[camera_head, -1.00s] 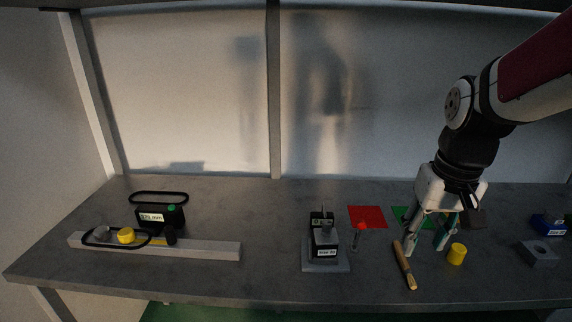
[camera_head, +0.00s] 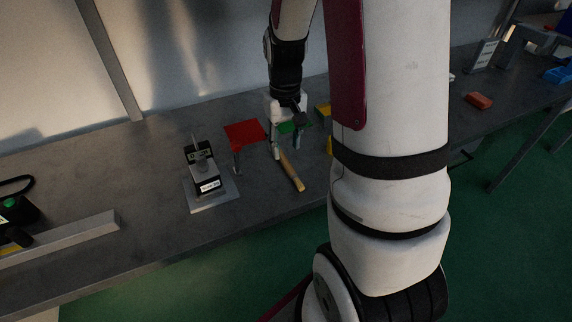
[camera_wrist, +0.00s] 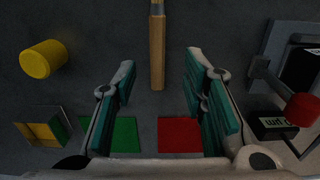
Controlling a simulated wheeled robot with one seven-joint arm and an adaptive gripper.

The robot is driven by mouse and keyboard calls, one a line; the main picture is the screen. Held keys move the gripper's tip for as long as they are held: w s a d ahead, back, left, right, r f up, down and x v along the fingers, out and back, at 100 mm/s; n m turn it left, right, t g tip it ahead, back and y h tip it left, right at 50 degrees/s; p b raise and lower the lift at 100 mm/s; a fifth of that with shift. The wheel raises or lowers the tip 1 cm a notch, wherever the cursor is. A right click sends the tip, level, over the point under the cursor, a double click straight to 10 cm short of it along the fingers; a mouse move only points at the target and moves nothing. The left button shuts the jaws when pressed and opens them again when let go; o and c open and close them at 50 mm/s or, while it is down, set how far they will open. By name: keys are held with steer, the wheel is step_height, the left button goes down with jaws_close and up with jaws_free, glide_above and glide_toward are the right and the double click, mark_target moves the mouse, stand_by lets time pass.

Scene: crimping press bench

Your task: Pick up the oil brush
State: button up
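My gripper (camera_wrist: 160,66) is open, with teal finger pads apart on both sides of the handle and nothing held.
A small press (camera_head: 207,184) on a grey plate stands left of the brush. A red square (camera_head: 246,132) and a green square (camera_head: 290,127) lie behind. A yellow cylinder (camera_wrist: 43,58) and a yellow-lined box (camera_wrist: 45,130) are left in the wrist view. Bench in front of the brush is clear.

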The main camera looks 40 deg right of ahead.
mark_target(286, 161)
steer(key=shift+d+f, duration=0.15)
steer(key=shift+f, duration=2.8)
steer(key=shift+c, duration=0.3)
jaws_close()
